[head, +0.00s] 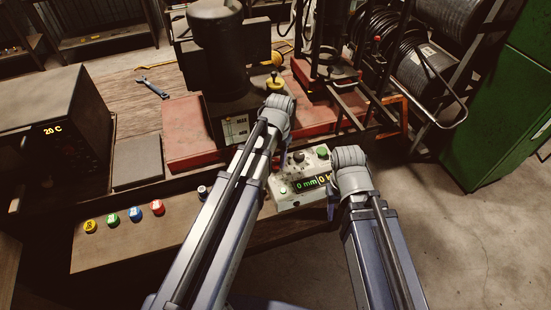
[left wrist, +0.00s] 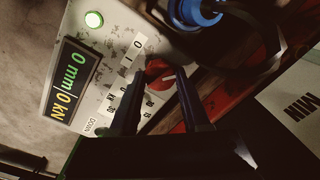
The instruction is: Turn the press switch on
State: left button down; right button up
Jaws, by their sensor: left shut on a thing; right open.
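The press control panel (head: 290,196) is a pale box with a lit display (head: 312,184) reading 0 mm and 0 kN. In the left wrist view the panel (left wrist: 112,35) shows its lit display (left wrist: 70,85), labels 0 and 1, and a red rotary switch (left wrist: 160,78). My left gripper (left wrist: 161,68) is shut on the red switch, one finger on each side. In the head view my left gripper (head: 281,160) reaches down at the panel's left part and is partly hidden by its arm. My right gripper (head: 331,204) is at the panel's right edge, mostly hidden by its wrist.
The black press (head: 218,60) stands behind the panel. Several coloured buttons (head: 134,214) line the bench front at left. The floor at right is clear.

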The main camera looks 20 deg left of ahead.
aim_at(277, 162)
pick_arm(q)
jog(key=shift+m, duration=0.6)
jog(key=shift+c, duration=1.9)
grip_release()
jog(key=shift+r, duration=0.1)
jog(key=r+p, duration=0.7)
jog(key=p, duration=0.1)
jog(key=shift+s+d+r, duration=0.1)
jog(key=shift+d+r, duration=0.1)
jog(key=shift+r, duration=0.15)
